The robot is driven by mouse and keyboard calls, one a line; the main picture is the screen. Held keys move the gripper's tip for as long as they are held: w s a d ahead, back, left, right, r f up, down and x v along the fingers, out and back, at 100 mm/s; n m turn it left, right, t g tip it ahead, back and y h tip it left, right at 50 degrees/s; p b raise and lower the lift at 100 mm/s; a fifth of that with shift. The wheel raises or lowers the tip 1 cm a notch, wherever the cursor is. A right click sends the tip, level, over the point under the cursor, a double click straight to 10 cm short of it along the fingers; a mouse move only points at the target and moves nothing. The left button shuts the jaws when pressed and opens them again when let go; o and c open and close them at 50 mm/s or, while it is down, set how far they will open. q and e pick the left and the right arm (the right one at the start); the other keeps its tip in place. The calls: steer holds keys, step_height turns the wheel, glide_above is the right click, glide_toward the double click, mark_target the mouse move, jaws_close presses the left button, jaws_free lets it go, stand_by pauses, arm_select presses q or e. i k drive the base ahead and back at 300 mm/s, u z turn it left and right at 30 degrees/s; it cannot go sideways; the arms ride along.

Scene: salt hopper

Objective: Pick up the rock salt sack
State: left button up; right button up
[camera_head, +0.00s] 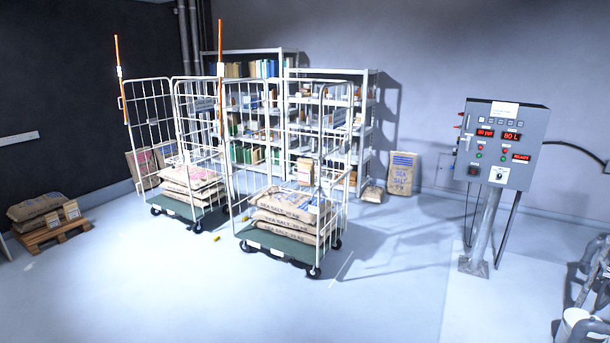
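No sack has a legible rock salt label. A left roll cage (150,126) holds a stack of tan sacks (192,182) with reddish print, too small to read. A right roll cage (236,190) holds a stack of tan sacks (290,215) with sea salt lettering on their sides. Another sack (402,174), with blue print and sea salt lettering, stands upright against the back wall. A brown sack (38,206) lies on a wooden pallet (50,236) at the far left.
Shelves (375,95) stand behind the cages. A grey control panel (530,130) on a post (484,230) stands right. The floor (150,300) in front is mostly clear.

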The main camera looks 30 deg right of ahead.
mark_target(306, 170)
steer(key=z, duration=0.4)
steer(key=k, duration=0.45)
steer(key=z, duration=0.4)
steer(key=i, duration=0.55)
steer(key=u, duration=0.75)
steer(key=i, duration=2.3)
steer(key=u, duration=0.35)
steer(key=i, duration=2.15)
steer(key=z, duration=0.25)
steer(key=i, duration=1.35)
steer(key=z, duration=1.35)
steer(key=i, duration=0.95)
steer(key=z, duration=1.05)
